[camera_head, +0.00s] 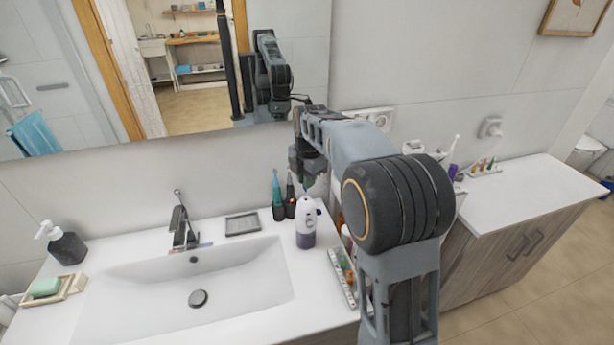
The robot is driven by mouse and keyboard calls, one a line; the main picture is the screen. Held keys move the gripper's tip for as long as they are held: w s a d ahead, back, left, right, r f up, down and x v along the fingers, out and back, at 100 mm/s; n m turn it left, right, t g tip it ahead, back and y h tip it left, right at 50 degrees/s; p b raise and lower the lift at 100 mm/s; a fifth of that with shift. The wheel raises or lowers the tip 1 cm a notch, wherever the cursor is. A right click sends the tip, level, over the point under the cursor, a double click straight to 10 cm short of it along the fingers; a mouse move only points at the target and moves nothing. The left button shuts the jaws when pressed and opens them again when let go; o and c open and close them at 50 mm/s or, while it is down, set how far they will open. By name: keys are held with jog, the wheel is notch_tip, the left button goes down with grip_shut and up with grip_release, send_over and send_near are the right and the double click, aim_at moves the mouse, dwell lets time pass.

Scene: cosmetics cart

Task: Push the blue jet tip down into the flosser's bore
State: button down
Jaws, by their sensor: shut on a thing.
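The flosser (306,229) stands upright on the counter just right of the sink, with a white upper body and a purple lower part. My gripper (307,183) points down just above the flosser's top. It is shut on the blue jet tip (308,189), of which only a small bluish bit shows below the fingers. The bore is too small to make out, and I cannot tell whether the tip touches it. My arm covers the area right of the flosser.
Two dark electric toothbrushes (278,200) stand close left of the flosser. A white rack (337,268) with coloured pieces lies in front right, partly behind my arm. The sink (150,275), faucet (181,228) and grey tray (242,224) lie left. A mirror (292,45) hangs behind.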

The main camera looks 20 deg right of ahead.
jog(key=shift+f+b, duration=0.5)
jog(key=shift+f, duration=0.45)
jog(key=shift+n+p, duration=0.3)
dwell(1.2)
jog(key=shift+f+b, duration=0.9)
jog(key=shift+f, duration=0.4)
jog(key=c, duration=1)
grip_release()
jog(key=shift+c, duration=0.2)
notch_tip(320, 180, up, 14)
jog(key=s, duration=0.1)
jog(key=shift+d, duration=0.15)
jog(key=shift+f, duration=0.1)
